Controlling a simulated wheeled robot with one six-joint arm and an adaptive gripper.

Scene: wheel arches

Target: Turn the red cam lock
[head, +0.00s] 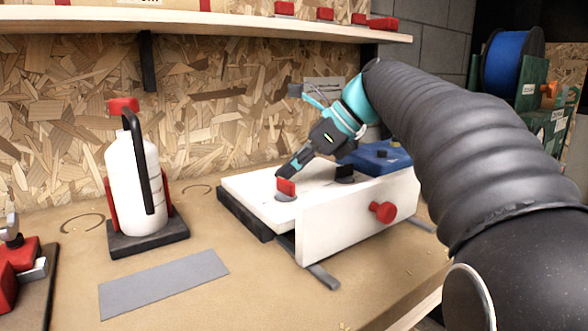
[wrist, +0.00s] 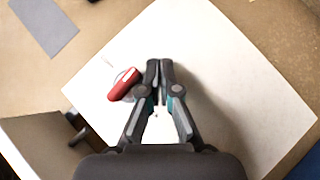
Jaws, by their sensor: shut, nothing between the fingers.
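The red cam lock (head: 286,187) is a small red lever on a round grey base, on top of a white panel box (head: 320,187). In the wrist view the red lever (wrist: 124,85) lies slantwise on the white top (wrist: 225,75), just left of the fingers. My gripper (head: 282,174) reaches down from the right, its tips beside the lever in the head view. In the wrist view my gripper (wrist: 158,66) is shut with its tips together and holds nothing. I cannot tell whether a finger touches the lever.
A red knob (head: 383,211) sticks out of the box front. A black knob (head: 345,171) and a blue case (head: 376,157) are behind. A shelf (head: 200,22) overhangs the bench.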

